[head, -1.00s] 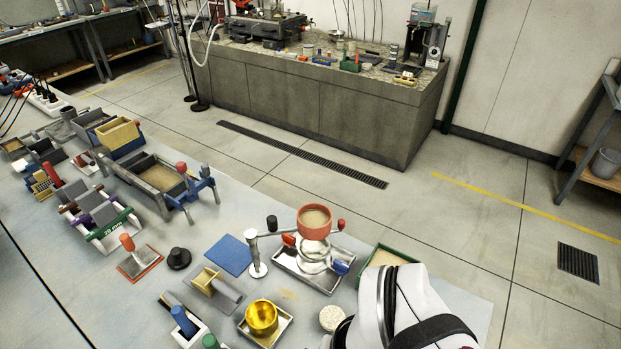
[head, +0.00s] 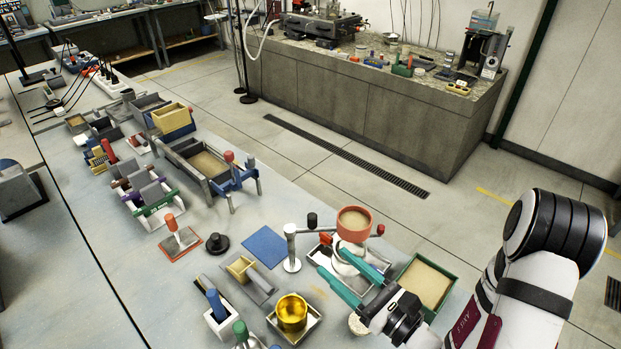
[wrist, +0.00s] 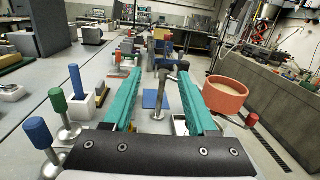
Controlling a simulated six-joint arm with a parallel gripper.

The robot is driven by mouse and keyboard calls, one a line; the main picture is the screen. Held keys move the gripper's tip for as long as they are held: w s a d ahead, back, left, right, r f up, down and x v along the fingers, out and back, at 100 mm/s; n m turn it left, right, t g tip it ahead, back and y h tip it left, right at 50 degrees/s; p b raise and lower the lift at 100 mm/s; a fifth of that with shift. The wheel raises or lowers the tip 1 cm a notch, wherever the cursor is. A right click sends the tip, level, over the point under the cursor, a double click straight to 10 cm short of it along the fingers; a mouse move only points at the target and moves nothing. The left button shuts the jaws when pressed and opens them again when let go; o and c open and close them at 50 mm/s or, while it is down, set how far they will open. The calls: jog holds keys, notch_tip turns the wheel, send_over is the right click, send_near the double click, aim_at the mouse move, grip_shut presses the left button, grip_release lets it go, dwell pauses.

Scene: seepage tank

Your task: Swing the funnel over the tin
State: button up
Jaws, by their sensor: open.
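The funnel (head: 354,220) is an orange-red bowl filled with sandy material, carried on a swing arm from an upright metal post (head: 292,250). It also shows at right in the wrist view (wrist: 226,97), outside my right finger. A red knob (head: 380,230) is at its outer side and a black knob (head: 312,220) is near the arm. A gold cup (head: 291,314), perhaps the tin, stands in a shallow tray to the lower left of the funnel. My gripper (head: 333,259) has two teal fingers, open and empty, in front of the funnel; the post shows between them in the wrist view (wrist: 161,72).
A green-rimmed box of sand (head: 427,283) is right of the funnel. Blue and green-handled tools (head: 217,305) stand left of the gold cup. A long sand trough (head: 206,164) is farther back.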

aim_at(315, 223)
jog(key=w+d+f+m+t+h, duration=0.2)
jog(key=d+f+h, duration=0.1)
jog(key=x, duration=1.4)
jog(key=shift+w+a, duration=0.15)
jog(key=shift+a, duration=0.3)
grip_shut()
dwell(0.4)
